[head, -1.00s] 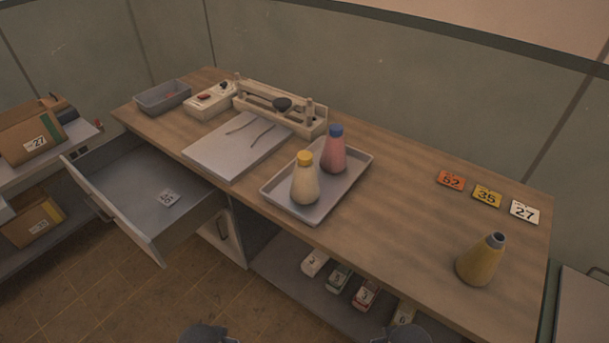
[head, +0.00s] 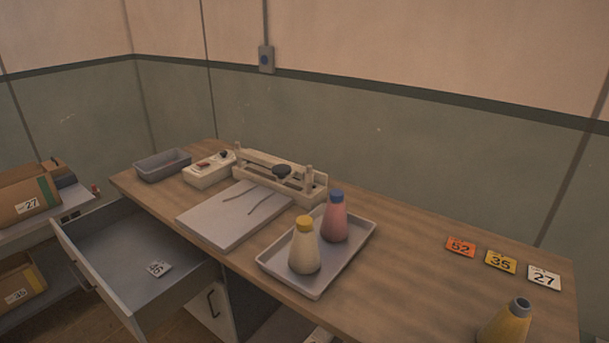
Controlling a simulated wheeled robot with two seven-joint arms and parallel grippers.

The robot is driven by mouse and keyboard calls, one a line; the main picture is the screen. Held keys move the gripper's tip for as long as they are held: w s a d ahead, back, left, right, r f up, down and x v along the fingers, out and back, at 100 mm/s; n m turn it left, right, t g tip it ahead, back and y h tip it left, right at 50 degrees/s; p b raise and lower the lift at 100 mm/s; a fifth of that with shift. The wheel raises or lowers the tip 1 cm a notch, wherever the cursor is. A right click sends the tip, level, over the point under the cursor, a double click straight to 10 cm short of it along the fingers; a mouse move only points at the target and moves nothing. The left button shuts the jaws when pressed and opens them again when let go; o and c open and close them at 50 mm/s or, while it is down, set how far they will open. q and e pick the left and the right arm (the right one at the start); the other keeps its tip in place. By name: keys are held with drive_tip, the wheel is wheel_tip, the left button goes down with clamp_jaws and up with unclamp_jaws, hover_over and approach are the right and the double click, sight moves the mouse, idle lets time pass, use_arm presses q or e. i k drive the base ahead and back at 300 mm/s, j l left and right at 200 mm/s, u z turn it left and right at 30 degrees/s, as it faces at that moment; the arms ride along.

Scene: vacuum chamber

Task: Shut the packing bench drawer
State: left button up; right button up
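The packing bench (head: 405,272) has a wooden top and runs from the left back to the right front. Its grey drawer (head: 108,260) is pulled far out at the left end, under the grey board. A small white numbered card (head: 159,268) lies inside the drawer. The drawer's handle is on its front panel (head: 92,278), at the left. Neither of my grippers shows in the head view.
A tray (head: 343,262) on the bench holds a cream bottle (head: 304,247) and a pink bottle (head: 336,217). A yellow bottle (head: 507,323) stands at the right. A shelf with cardboard boxes (head: 27,196) stands left of the drawer. A cupboard door with a handle (head: 212,305) is below the bench.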

sight(112, 244)
drive_tip(key=u, duration=1.45)
